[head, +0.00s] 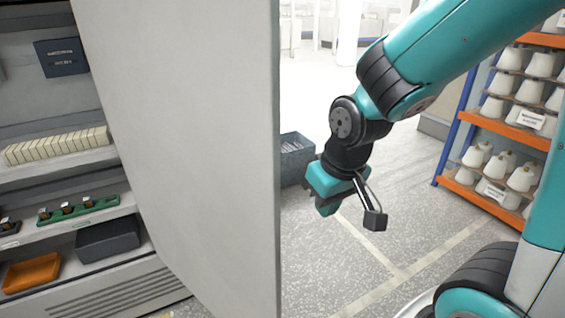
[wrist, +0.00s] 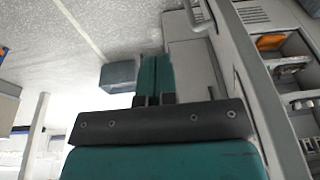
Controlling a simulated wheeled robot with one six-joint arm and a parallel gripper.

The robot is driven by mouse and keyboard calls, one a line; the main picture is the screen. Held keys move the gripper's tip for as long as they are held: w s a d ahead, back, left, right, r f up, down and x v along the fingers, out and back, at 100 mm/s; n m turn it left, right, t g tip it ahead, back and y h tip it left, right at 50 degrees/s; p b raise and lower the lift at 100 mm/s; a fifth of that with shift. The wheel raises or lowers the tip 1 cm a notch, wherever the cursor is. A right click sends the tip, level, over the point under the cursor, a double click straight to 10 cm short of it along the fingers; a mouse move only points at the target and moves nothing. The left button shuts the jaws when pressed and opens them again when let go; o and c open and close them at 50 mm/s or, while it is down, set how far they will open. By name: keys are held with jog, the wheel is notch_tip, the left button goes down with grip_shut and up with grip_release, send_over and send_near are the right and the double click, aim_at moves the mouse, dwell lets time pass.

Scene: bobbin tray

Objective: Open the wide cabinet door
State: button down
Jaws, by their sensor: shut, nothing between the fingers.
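The wide cabinet door (head: 190,130) is a large plain grey panel. It stands swung open, and the cabinet's shelves (head: 60,180) show to its left in the head view. In the wrist view the door (wrist: 255,90) runs slanting along the right, with the open shelves (wrist: 290,75) beyond it. My gripper (head: 328,207) hangs pointing down just to the right of the door's free edge in the head view, apart from it. In the wrist view its two teal fingers (wrist: 156,65) are together with nothing between them. The door's far face and any handle there are hidden in the head view.
A dark grey bin (head: 296,160) stands on the floor behind my gripper. An orange and blue rack (head: 490,125) with several white cones is at the right. Pale speckled floor with light lines (head: 400,270) is open between door and rack.

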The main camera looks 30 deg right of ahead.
jog(key=w+a+r+g+y, duration=0.3)
jog(key=w+r+y, duration=0.1)
jog(key=w+y, duration=0.25)
jog(key=w+d+r+n+g+y, duration=0.2)
jog(key=d+r+n+g, duration=0.15)
jog(key=d, duration=0.25)
jog(key=s+a+r+x, duration=0.1)
jog(key=x, duration=1.1)
jog(key=shift+a+r+p, duration=0.2)
jog(key=shift+a+p, duration=0.05)
jog(key=shift+p, duration=0.05)
jog(key=shift+n, duration=0.25)
